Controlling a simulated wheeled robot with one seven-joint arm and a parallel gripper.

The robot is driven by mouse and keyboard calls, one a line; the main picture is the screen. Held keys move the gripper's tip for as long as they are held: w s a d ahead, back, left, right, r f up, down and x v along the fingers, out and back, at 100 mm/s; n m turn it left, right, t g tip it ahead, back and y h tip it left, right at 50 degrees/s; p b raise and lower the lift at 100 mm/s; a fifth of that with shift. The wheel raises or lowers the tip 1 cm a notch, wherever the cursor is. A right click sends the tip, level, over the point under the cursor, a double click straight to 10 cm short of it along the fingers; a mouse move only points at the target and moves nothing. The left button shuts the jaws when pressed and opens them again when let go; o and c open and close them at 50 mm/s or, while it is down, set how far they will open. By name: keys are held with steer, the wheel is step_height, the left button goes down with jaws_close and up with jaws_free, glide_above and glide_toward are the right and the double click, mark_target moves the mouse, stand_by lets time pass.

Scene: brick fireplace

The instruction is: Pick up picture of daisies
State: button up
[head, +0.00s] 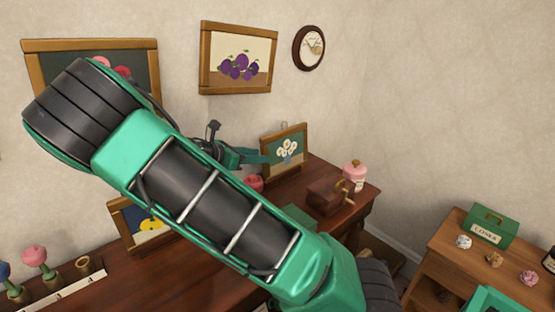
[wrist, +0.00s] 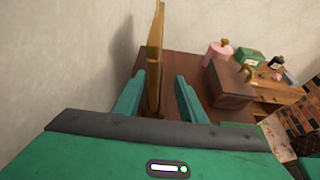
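The picture of daisies (head: 297,133) stands on the dark wooden desk near the wall in the head view. It has a wooden frame and white flowers on a dark green ground. In the wrist view the frame (wrist: 155,55) shows edge-on, as a thin upright strip. My gripper (wrist: 160,78) is open, with one finger on each side of this strip. The left finger is close to the frame, and a clear gap shows on the right. In the head view my gripper (head: 264,157) reaches the picture's left side, partly hidden by my arm.
A brown wooden box with a handle (head: 327,196) and a pink jar (head: 355,175) stand right of the picture. A yellow-flower picture (head: 146,226) leans further left. A grape picture (head: 238,58) hangs above. A side table (head: 450,250) stands at right.

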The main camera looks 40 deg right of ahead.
steer(key=shift+x, duration=1)
jaws_close()
steer(key=shift+r, duration=0.15)
